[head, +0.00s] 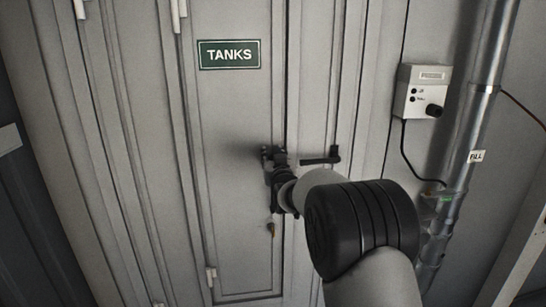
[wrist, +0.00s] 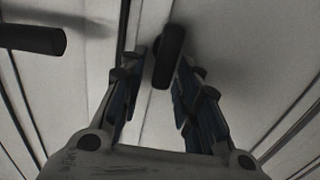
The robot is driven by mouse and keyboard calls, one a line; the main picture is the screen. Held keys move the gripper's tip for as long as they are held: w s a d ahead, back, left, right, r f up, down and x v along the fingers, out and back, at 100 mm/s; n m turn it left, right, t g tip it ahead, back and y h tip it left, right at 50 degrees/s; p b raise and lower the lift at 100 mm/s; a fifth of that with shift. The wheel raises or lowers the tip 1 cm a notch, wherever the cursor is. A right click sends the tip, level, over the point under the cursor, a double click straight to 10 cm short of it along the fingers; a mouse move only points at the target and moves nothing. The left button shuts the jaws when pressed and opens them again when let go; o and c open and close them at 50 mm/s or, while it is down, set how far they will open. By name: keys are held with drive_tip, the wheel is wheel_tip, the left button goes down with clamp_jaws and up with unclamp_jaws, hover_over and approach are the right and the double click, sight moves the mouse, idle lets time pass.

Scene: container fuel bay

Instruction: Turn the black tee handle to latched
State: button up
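The black tee handle (wrist: 168,55) shows in the wrist view as a dark, rounded bar, nearly upright in the picture. It lies between the fingers of my gripper (wrist: 160,72), closer to the right finger, with a clear gap on the left. The fingers are apart and not closed on it. In the head view my gripper (head: 272,161) is at the grey door (head: 235,120), below the TANKS sign, and it hides most or all of the tee handle. I cannot tell any latch marking.
A black lever handle (head: 322,159) sits just right of my gripper; it also shows at the wrist view's left (wrist: 30,39). A small brass-coloured item (head: 271,228) hangs below. A control box (head: 420,92) and a metal pipe (head: 476,115) are at the right.

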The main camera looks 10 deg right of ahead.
clamp_jaws()
drive_tip(key=shift+d+m+b, duration=0.1)
drive_tip(key=shift+m+b, duration=0.3)
drive_tip(key=m+b, duration=0.2)
drive_tip(key=shift+d+f+m+b, duration=0.15)
drive_tip(key=shift+d+m+b, duration=0.15)
drive_tip(key=shift+d+m, duration=0.1)
drive_tip(key=m+b, duration=0.1)
drive_tip(key=m, duration=0.1)
drive_tip(key=m+b, duration=0.1)
drive_tip(key=m, duration=0.1)
drive_tip(key=shift+d+f, duration=0.2)
drive_tip(key=shift+d, duration=0.2)
drive_tip(key=shift+d+f+m+b, duration=0.2)
drive_tip(key=shift+f+m, duration=0.1)
drive_tip(key=shift+m, duration=1.45)
drive_tip(key=shift+d+f+m+b, duration=0.1)
drive_tip(key=shift+f+m+b, duration=0.2)
drive_tip(key=shift+m, duration=1.4)
drive_tip(key=shift+d+f+m+b, duration=0.15)
drive_tip(key=shift+f+m, duration=0.15)
drive_tip(key=shift+m, duration=1.45)
